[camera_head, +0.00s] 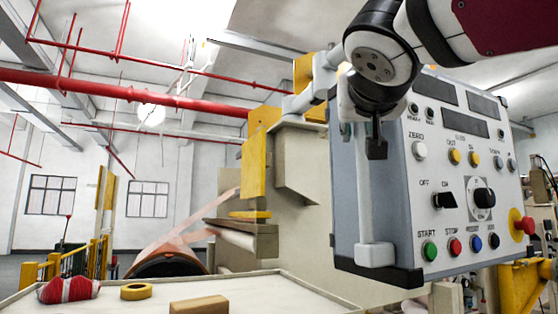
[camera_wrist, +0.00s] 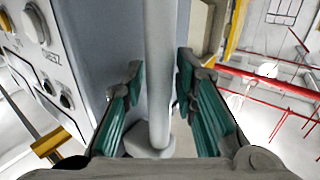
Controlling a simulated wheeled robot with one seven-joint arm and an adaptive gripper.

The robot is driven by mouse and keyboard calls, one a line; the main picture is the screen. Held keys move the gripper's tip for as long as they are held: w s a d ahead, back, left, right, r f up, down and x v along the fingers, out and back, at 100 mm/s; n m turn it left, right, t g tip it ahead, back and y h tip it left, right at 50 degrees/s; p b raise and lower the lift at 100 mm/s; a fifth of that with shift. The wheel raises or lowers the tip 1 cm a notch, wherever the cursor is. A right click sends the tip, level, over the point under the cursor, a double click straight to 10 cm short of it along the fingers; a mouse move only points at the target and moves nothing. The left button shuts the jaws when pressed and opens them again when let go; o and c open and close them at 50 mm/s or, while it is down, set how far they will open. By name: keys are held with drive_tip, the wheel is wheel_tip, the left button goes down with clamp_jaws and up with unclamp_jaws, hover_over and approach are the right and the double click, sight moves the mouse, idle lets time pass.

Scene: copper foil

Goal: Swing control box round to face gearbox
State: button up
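The control box (camera_head: 408,215) hangs at the right in the head view. Its panel of buttons, switches and dark displays faces toward the camera and a little right. A pale upright handle bar (camera_head: 365,210) runs along its left side. My gripper (camera_head: 376,140) comes down from above at the upper part of this bar. In the wrist view the bar (camera_wrist: 160,60) stands between the two green-padded fingers of my gripper (camera_wrist: 160,85), with gaps on both sides. The fingers are open. I cannot tell which machine part is the gearbox.
A beige machine body (camera_head: 305,205) with yellow parts stands behind the box. Copper foil (camera_head: 185,228) runs down to a roll at left. A pale tabletop (camera_head: 250,292) in front holds a red-white bundle (camera_head: 68,289), a yellow ring (camera_head: 136,291) and a tan block (camera_head: 199,305).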

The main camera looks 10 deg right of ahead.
clamp_jaws()
drive_tip(key=shift+w, duration=0.1)
